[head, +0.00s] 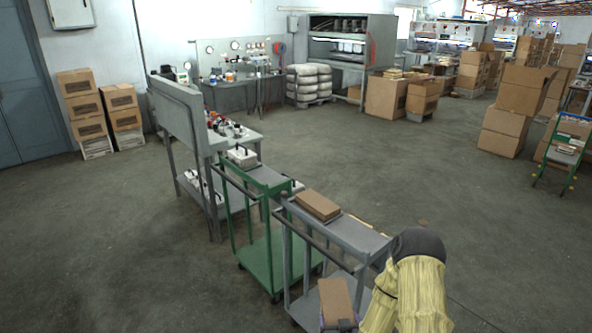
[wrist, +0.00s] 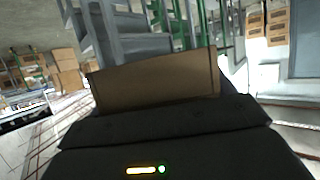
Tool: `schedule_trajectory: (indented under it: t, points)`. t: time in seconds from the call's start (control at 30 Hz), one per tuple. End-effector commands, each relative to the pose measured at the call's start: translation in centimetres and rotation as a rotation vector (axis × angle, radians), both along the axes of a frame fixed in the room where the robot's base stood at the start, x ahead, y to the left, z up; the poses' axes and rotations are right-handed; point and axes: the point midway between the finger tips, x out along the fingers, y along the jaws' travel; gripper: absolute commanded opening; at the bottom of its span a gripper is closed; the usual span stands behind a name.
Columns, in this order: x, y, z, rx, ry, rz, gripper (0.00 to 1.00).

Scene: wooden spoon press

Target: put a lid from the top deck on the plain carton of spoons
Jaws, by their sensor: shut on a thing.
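My gripper (head: 341,322) is shut on a brown cardboard lid (head: 336,299), low in front of the grey cart. In the wrist view the lid (wrist: 155,82) stands across the dark gripper (wrist: 165,112), its broad face showing. More flat brown lids (head: 318,204) lie in a small stack on the top deck (head: 352,231) of the grey cart. My sleeved arm covers the right end of this cart. I cannot make out the plain carton of spoons in either view.
Stacked cartons (head: 505,115) stand at the right.

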Motion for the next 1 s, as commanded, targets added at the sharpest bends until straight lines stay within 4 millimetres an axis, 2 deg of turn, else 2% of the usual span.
schedule_trajectory:
  t: [0.17, 0.4, 0.53, 0.7, 1.0]
  points:
    - [-0.9, -0.2, -2.5, 0.0, 0.007, 0.0, 0.6]
    - [-3.7, -0.2, -8.0, 0.0, 0.009, 0.001, 0.6]
    - [-5.2, -0.1, -10.2, 0.001, 0.005, -0.001, 0.6]
    - [-5.9, -0.1, -11.1, -0.001, 0.0, -0.002, 0.6]
    - [-5.9, -0.1, -11.1, -0.001, 0.0, -0.002, 0.6]
